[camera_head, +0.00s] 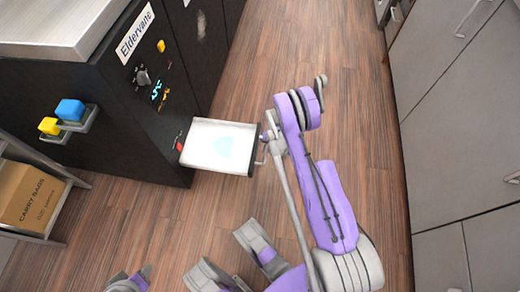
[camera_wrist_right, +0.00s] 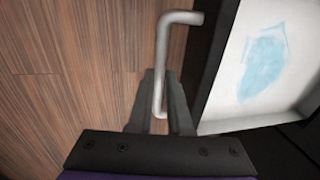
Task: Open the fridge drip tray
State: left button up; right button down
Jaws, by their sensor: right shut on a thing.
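The drip tray (camera_head: 219,147) is a white, shallow tray with a dark front panel and a pale blue wet patch inside. It sticks out from the side of the black unit marked "Eldervane" (camera_head: 140,84). Its grey bar handle (camera_wrist_right: 162,62) stands off the front panel in the right wrist view, where the tray (camera_wrist_right: 302,75) is at the right. My right gripper (camera_wrist_right: 161,98) is shut on the handle, with a finger on each side of the bar. In the head view the right gripper (camera_head: 270,140) is at the tray's front edge. My left gripper is not clearly visible.
Grey cabinets (camera_head: 450,115) line the right side. A shelf with a cardboard box (camera_head: 30,197) marked "Carry Bags" stands at the lower left. Blue and yellow blocks (camera_head: 70,110) sit on the black unit's side. Wooden floor (camera_head: 285,50) is clear between unit and cabinets.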

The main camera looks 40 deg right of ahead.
dwell(0.3)
jog(key=c, duration=0.8)
grip_release()
jog(key=shift+c, duration=0.2)
jog(key=shift+r, duration=0.1)
notch_tip(320, 180, up, 10)
jog(key=s+d+p, duration=0.1)
jog(key=p, duration=0.1)
jog(key=shift+s+d+r+p, duration=0.15)
jog(key=shift+s+r+p, duration=0.1)
jog(key=shift+s+p, duration=0.15)
